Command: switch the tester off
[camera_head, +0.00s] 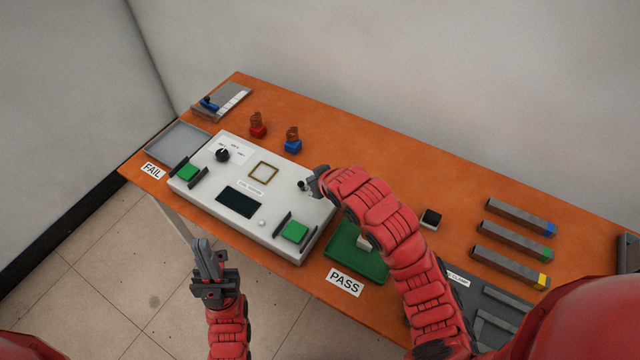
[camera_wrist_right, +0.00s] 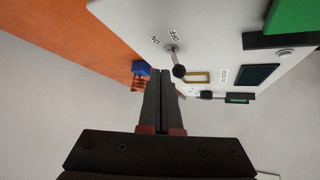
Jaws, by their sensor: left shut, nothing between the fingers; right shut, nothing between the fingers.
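The tester (camera_head: 225,200) is a white box on the orange table, with a dark screen, a black dial and a green pad at each end. Its toggle lever (camera_wrist_right: 178,65) has a black ball tip and stands by printed ON and OFF labels in the right wrist view; which label it leans toward is unclear. My right gripper (camera_head: 312,184) is shut and empty at the tester's far right corner. In the wrist view its fingertips (camera_wrist_right: 159,74) are close beside the ball tip; contact is unclear. My left gripper (camera_head: 204,244) is shut and empty in front of the tester's near edge.
A grey FAIL tray (camera_head: 178,142) lies left of the tester, a green PASS tray (camera_head: 345,262) right of it. Red (camera_head: 257,130) and blue (camera_head: 292,146) coil parts stand behind it. Several grey bars with coloured ends (camera_head: 515,216) lie at the right.

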